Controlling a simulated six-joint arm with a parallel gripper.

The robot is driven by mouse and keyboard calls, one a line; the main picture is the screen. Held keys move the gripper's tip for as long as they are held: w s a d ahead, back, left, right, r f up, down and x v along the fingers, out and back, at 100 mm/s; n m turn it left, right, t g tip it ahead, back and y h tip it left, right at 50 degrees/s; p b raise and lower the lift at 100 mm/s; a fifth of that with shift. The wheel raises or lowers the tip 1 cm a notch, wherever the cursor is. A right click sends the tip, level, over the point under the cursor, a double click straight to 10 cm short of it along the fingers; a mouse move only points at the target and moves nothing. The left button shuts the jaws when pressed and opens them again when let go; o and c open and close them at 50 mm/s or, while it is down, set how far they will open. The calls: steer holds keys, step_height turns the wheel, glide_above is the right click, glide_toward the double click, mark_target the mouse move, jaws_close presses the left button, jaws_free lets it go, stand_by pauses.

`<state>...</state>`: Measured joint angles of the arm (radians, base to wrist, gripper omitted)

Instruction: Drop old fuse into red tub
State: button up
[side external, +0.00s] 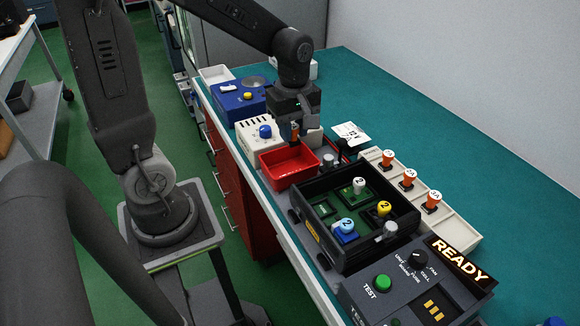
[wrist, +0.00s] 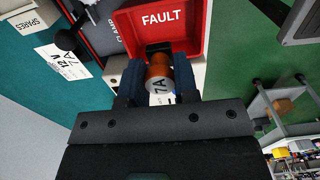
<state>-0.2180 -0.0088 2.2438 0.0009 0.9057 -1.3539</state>
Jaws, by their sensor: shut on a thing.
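In the side view the orange fuse (side external: 295,132) hangs below my gripper (side external: 296,127), above the back part of the red tub. The red tub (side external: 290,179) is a small open bin on the bench and looks empty in what shows of its inside. In the wrist view the red tub (wrist: 197,32) bears the word "FAULT" and lies just beyond the fingers. The fuse appears clear of the tub floor.
A black open case (side external: 316,233) with numbered plugs stands in front of the tub. A pale tray (side external: 457,222) holds three orange fuses. A dark panel (side external: 362,299) has a lit READY sign (side external: 460,260). A white unit with a blue knob (side external: 250,133) stands left of my gripper.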

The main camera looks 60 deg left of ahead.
steer(key=shift+f, duration=1.05)
steer(key=o, duration=1)
step_height(320, 180, up, 14)
steer(key=shift+f, duration=0.1)
